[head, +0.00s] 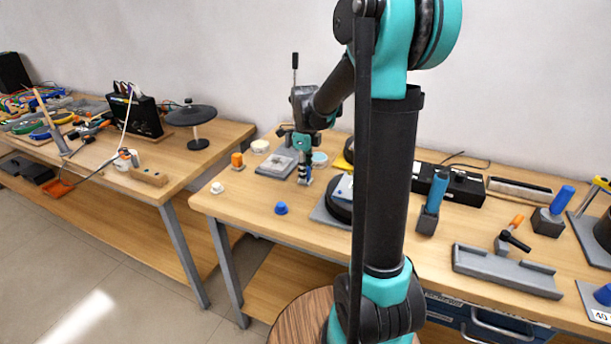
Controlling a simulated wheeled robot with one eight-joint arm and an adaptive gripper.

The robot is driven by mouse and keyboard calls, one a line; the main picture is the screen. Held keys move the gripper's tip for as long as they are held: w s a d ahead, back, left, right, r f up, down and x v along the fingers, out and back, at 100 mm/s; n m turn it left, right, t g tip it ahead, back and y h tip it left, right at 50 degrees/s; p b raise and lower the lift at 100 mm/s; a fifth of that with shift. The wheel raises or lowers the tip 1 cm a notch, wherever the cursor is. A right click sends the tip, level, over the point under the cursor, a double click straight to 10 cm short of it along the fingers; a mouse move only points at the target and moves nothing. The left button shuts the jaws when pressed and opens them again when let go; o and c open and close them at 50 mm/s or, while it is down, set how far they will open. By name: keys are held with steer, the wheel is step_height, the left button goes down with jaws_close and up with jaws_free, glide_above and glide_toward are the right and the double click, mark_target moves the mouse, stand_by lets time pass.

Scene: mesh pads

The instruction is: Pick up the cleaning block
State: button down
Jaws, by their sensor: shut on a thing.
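My gripper (304,170) is at the left part of the right-hand workbench, pointing down beside a flat grey tray-like box (275,166). It is shut on a small pale block (305,181), which I take to be the cleaning block. The block is tiny in this view and mostly covered by the fingers. I cannot tell whether it touches the bench top or hangs just above it.
An orange block (237,160), a white knob (217,188) and a blue knob (281,208) stand left and in front of the gripper. A dark round piece on a grey plate (328,215) is to its right, partly behind my arm. Bare bench (250,200) lies between.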

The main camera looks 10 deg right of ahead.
step_height(320, 180, up, 20)
stand_by(0.6)
